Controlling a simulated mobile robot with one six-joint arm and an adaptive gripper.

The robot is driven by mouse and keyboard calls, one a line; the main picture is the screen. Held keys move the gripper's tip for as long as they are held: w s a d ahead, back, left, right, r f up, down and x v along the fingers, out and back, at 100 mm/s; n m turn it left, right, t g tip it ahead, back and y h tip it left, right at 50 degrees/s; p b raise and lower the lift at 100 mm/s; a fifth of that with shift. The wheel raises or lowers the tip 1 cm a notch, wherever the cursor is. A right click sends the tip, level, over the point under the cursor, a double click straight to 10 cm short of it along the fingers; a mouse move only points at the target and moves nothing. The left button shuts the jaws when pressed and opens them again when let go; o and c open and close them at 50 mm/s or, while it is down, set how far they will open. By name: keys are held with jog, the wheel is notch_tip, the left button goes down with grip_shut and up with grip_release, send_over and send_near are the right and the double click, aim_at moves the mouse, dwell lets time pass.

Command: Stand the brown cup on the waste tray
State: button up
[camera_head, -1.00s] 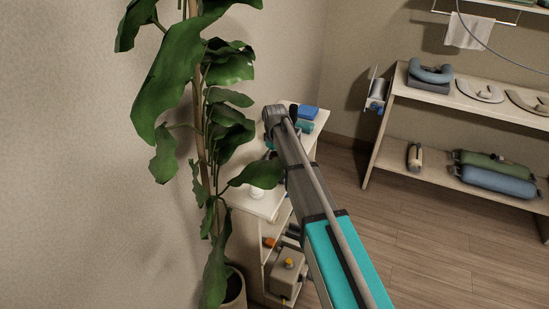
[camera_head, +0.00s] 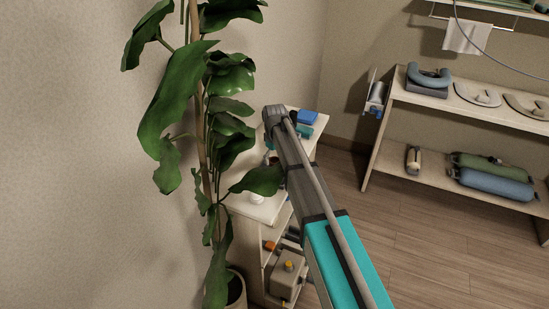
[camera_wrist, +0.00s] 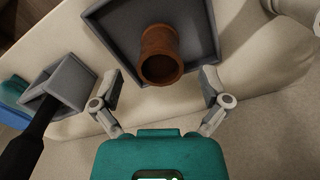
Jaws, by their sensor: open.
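In the wrist view the brown cup (camera_wrist: 160,46) is on the dark grey square tray (camera_wrist: 202,32), with its round open end facing my camera. It looks upright, but its contact with the tray is partly hidden beneath it. My gripper (camera_wrist: 160,82) is open, with one finger to each side of the cup's near end and a clear gap on both sides. Nothing is held. In the head view my arm and the plant hide the cup and the tray on the cart top.
A leafy plant (camera_head: 225,140) stands close beside the small cart (camera_head: 262,207). A shelf (camera_head: 440,103) stands to the right; the floor between is clear.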

jog(key=shift+r+p, duration=1.95)
jog(key=shift+r, duration=0.15)
jog(key=shift+r, duration=0.15)
jog(key=shift+d, duration=0.1)
jog(key=s+d+m, duration=0.9)
jog(key=s+d, duration=1.4)
jog(key=s, duration=0.3)
